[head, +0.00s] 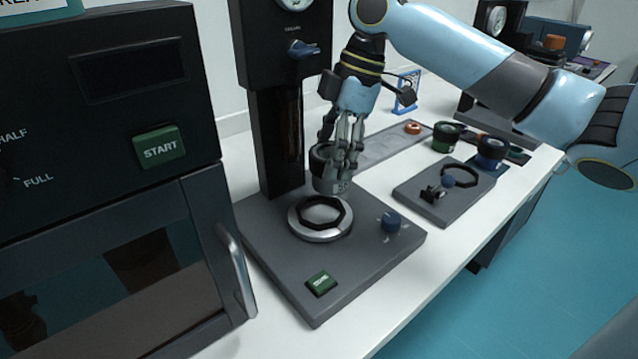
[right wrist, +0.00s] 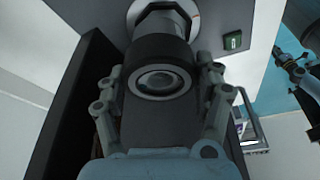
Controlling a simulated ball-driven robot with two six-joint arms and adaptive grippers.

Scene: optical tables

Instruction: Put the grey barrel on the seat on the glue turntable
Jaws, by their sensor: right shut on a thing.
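The grey barrel (head: 327,176) has a black upper ring and is held upright in my right gripper (head: 343,160). The fingers are shut around it, above and behind the turntable. In the right wrist view the barrel (right wrist: 160,80) shows its lens end between the fingers (right wrist: 160,105). The glue turntable (head: 318,219) is a silver disc with a black ring-shaped seat (head: 324,208) on a grey base. The barrel is apart from the seat; nothing sits in the ring. My left gripper is not seen in the head view; in the right wrist view a gripper (right wrist: 296,68) shows at the right edge, its jaws unclear.
A dark column (head: 275,130) rises behind the turntable. An oven-like box (head: 110,170) stands left. A grey fixture plate (head: 440,197), green barrel (head: 446,137) and blue barrel (head: 491,150) are right.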

